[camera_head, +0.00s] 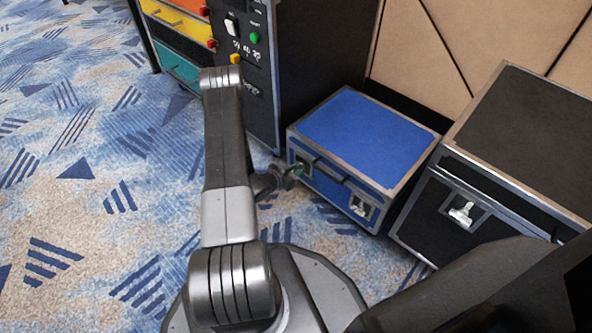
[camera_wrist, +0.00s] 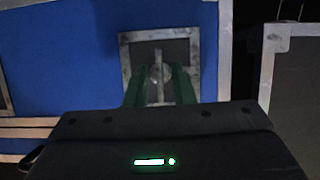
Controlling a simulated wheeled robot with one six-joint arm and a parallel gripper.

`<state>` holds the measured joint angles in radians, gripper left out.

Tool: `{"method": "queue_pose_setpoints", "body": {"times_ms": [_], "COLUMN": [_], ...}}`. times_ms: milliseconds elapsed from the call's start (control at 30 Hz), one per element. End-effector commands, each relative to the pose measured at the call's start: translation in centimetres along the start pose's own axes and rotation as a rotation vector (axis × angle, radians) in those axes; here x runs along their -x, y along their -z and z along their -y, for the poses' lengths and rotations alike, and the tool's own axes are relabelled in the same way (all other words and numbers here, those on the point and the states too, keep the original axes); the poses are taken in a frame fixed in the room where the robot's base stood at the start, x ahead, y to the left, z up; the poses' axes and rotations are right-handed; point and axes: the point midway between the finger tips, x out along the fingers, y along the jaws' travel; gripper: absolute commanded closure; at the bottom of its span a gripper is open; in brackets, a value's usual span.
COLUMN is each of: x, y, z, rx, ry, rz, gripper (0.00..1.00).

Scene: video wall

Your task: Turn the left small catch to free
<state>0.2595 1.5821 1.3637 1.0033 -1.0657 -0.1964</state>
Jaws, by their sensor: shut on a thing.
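The blue case (camera_head: 365,135) stands on the carpet with its front towards me. Its left small catch is mostly hidden behind my gripper (camera_head: 296,170) in the head view. In the wrist view the left small catch (camera_wrist: 158,70) is a thin silver tab upright in a square metal-framed recess (camera_wrist: 126,58). My gripper (camera_wrist: 159,88) has its green fingers on both sides of the tab, shut on it. The right catch (camera_head: 361,207) of the same case is in plain view and apart from my gripper.
A dark rack cabinet (camera_head: 262,100) with coloured drawers and buttons stands close on the left. A black case (camera_head: 525,135) with a silver catch (camera_head: 461,211) stands on the right. A handle (camera_head: 331,171) lies between the blue case's catches. Patterned carpet (camera_head: 90,200) is open on the left.

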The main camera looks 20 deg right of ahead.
Motion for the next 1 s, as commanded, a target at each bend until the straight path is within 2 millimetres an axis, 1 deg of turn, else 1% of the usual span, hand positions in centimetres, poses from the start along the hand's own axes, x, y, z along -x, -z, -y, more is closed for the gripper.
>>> {"method": "queue_pose_setpoints", "body": {"times_ms": [167, 200, 467, 567, 667, 767, 900, 1000], "x": [-0.1, -0.1, 0.0, 0.5, 1.8, 3.9, 7.3, 9.5], "y": [0.0, 0.0, 0.0, 0.1, 0.2, 0.3, 0.3, 0.3], "z": [0.1, 0.1, 0.0, 0.1, 0.1, 0.1, 0.2, 0.1], "rx": [-0.001, -0.001, -0.001, 0.0, 0.0, 0.003, 0.003, 0.002], "ry": [0.002, 0.002, 0.001, 0.002, 0.003, 0.005, 0.005, 0.005], "rz": [-0.001, -0.001, -0.001, 0.0, 0.001, 0.001, 0.001, 0.0], "gripper": [1.0, 0.72, 0.72, 0.72, 0.72, 0.72, 0.72, 0.72]}}
